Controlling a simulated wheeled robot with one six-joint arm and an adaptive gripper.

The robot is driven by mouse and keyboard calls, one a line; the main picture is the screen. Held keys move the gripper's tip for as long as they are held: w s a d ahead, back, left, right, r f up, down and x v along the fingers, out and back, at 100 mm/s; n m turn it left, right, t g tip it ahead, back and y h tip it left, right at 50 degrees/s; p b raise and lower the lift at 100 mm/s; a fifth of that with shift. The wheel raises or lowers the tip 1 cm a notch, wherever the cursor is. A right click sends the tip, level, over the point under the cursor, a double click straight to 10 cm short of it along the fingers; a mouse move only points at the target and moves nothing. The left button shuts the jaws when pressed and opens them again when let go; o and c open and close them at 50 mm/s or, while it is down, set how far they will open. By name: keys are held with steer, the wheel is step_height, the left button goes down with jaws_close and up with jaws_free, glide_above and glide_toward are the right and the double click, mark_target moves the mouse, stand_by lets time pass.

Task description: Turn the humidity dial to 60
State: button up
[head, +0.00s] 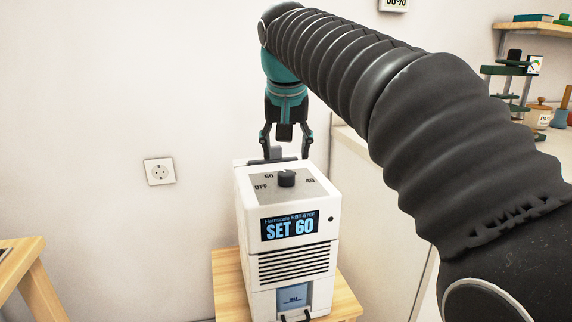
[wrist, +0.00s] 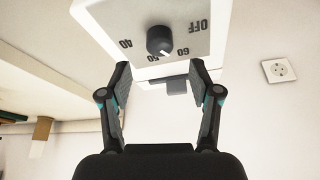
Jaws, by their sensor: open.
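A white humidity unit (head: 290,230) stands upright, its blue display (head: 289,228) reading "SET 60". The dark round dial (head: 287,178) sits on its grey top panel, with "OFF", "60" and "40" legible around it. In the wrist view the dial (wrist: 159,40) has a white pointer mark, which seems to lie between the "50" and "60" labels, close to "60". My gripper (head: 286,148) is above and behind the dial, apart from it. In the wrist view my gripper (wrist: 160,72) is open and empty, the dial lying beyond its fingertips.
The unit stands on a small wooden stand (head: 230,285). A wall socket (head: 160,171) is to the left, with a wooden table (head: 25,260) at the lower left. Shelves with jars and tools (head: 535,90) are at the right. My arm crosses the right side.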

steer(key=shift+v, duration=2.55)
steer(key=shift+s, duration=0.1)
steer(key=s+d+f, duration=0.8)
steer(key=s+f, duration=0.3)
steer(key=f, duration=0.3)
steer(key=s+d+f+t, duration=0.1)
steer(key=s+d+f, duration=0.7)
steer(key=s+f, duration=0.4)
step_height(320, 180, down, 2)
steer(key=shift+d+f, duration=0.1)
steer(key=shift+d, duration=0.05)
